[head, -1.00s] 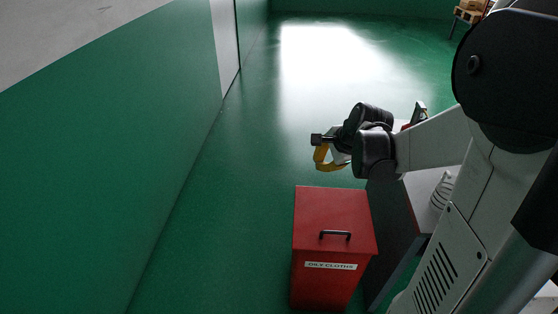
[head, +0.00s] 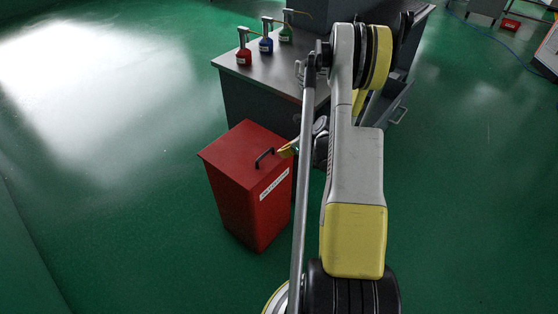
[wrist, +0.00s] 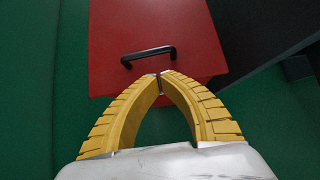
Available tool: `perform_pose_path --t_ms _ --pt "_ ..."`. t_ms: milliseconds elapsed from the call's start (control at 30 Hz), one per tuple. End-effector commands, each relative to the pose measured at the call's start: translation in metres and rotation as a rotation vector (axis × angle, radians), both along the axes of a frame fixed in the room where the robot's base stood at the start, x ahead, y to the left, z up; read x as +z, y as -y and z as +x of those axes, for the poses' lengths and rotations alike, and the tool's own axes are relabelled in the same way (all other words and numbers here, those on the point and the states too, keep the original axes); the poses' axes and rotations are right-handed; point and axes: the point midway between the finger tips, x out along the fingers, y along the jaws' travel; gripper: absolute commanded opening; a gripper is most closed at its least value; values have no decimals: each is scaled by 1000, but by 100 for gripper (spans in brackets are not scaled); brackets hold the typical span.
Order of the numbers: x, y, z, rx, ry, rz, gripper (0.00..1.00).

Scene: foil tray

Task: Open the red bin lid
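The red bin (head: 248,190) stands upright on the floor with its lid (head: 240,150) down. A black bar handle (head: 264,157) sits on the lid near the front edge, above a white label (head: 274,184). The lid (wrist: 150,25) and the handle (wrist: 148,56) also show in the wrist view. My gripper (head: 281,152) is just right of the handle in the head view. In the wrist view, the yellow fingertips of my gripper (wrist: 160,75) meet with nothing seen between them, just below the handle's right end. I cannot tell whether they touch the handle or lid.
A grey workbench (head: 275,85) stands right behind the bin. It carries red (head: 243,47), blue (head: 266,36) and green (head: 287,26) spray bottles. An open drawer (head: 390,105) sticks out at its right. The green floor left of the bin is clear.

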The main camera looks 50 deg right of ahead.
Motion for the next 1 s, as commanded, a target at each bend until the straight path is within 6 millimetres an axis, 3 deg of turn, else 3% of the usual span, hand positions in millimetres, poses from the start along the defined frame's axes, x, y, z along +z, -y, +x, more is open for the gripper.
perform_pose_path --t_ms 300,500,1000 --pt "-46 -4 37 6 -1 -4 0" --pt "-65 -6 54 5 -1 -3 0" --pt "-70 -6 60 5 -2 -4 0"
